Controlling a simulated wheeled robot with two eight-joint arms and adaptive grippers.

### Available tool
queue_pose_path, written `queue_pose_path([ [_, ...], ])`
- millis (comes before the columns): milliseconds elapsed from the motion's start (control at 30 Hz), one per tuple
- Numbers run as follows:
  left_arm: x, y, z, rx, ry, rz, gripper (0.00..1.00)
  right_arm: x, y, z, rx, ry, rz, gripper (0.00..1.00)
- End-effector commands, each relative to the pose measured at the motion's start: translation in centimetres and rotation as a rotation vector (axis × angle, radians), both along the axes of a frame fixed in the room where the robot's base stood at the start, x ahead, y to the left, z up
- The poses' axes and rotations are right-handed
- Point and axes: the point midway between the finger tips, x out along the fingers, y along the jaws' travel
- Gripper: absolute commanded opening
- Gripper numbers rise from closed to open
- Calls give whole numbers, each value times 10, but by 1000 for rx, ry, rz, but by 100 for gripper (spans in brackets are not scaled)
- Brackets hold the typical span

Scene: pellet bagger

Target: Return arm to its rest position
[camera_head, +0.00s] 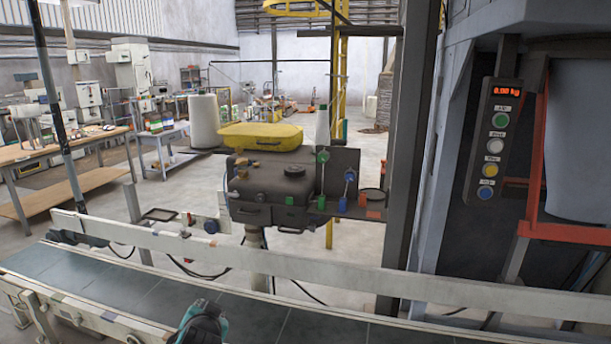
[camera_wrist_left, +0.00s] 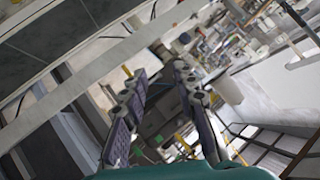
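In the left wrist view my left gripper (camera_wrist_left: 160,72) has its two dark padded fingers apart, with nothing held between them. The teal gripper body fills the bottom edge of that view. In the head view a dark and teal part of my own arm shows at the bottom edge, over the conveyor belt (camera_head: 103,285); its fingers cannot be made out there. My right gripper is in neither view.
A pale rail (camera_head: 330,278) runs along the conveyor's far side. Beyond stands a dark machine (camera_head: 268,190) with a yellow case (camera_head: 260,136) on top. A button panel (camera_head: 493,140) reading 0.00 kg hangs at right, beside a red frame (camera_head: 570,233). The visible belt is otherwise clear.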

Motion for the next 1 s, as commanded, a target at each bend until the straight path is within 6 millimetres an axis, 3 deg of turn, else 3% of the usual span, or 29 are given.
queue_pose_path([
  [33,-32,0,-13,-64,42,27,28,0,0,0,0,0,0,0],
  [200,-124,-14,-62,-285,193,98,28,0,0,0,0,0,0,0],
  [300,-163,-26,-85,-382,263,118,28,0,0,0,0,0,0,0],
  [400,-188,-36,-100,-448,309,127,28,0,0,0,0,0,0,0],
  [567,-202,-43,-109,-488,338,132,28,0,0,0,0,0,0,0],
  [1000,-202,-43,-109,-487,337,131,28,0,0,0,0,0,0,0],
])
